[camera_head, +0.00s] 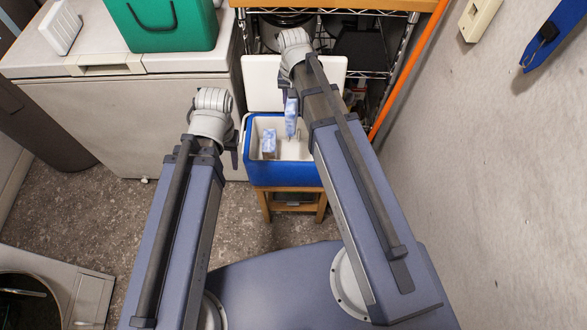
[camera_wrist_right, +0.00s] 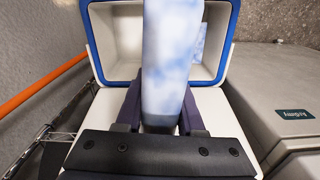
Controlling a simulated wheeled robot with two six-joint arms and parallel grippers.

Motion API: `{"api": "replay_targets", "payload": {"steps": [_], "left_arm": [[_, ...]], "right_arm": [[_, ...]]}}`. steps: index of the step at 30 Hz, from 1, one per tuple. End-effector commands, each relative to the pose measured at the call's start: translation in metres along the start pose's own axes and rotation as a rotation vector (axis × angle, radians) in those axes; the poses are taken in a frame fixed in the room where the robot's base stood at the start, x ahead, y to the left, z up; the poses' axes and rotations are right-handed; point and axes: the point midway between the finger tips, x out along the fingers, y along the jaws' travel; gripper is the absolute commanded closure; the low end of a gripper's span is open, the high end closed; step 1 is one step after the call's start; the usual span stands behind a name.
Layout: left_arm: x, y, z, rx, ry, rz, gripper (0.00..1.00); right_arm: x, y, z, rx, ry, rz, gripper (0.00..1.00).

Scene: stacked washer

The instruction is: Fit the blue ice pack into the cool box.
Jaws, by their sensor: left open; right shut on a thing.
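The blue cool box (camera_head: 285,175) stands open, with a pale interior and its white lid (camera_head: 262,85) raised at the back. My right gripper (camera_wrist_right: 160,112) is shut on a blue-and-white ice pack (camera_wrist_right: 170,60). In the head view this ice pack (camera_head: 291,117) hangs upright over the box opening, right of its middle. A second blue-and-white pack (camera_head: 269,143) stands inside the box at the left; part of it shows in the wrist view (camera_wrist_right: 199,43). My left gripper (camera_head: 237,150) is open and empty beside the box's left side, partly hidden by its wrist.
The box rests on a small wooden stool (camera_head: 293,192). A wire rack (camera_head: 375,50) stands behind it, and an orange pole (camera_head: 408,65) and wall are at the right. A white chest (camera_head: 140,125) with a green container (camera_head: 165,27) stands left. Floor at the left is clear.

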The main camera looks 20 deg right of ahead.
Motion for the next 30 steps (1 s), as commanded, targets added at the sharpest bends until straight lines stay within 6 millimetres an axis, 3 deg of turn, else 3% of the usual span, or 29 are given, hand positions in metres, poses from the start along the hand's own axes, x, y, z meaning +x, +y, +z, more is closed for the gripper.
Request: {"api": "replay_targets", "payload": {"steps": [1, 9, 23, 30], "left_arm": [[0.029, 0.003, -0.002, 0.000, 0.000, 0.000, 0.50], [0.077, 0.007, -0.004, 0.000, 0.000, 0.000, 0.50], [0.091, 0.009, -0.005, 0.000, 0.000, 0.000, 0.50], [0.119, 0.011, -0.007, 0.000, 0.000, 0.000, 0.50]], "right_arm": [[0.029, 0.000, 0.000, -0.013, 0.000, 0.000, 1.00], [0.078, 0.000, -0.001, -0.076, 0.001, 0.000, 1.00], [0.091, 0.000, -0.001, -0.098, 0.001, 0.000, 1.00], [0.120, 0.000, 0.000, -0.098, 0.001, 0.000, 1.00]]}}
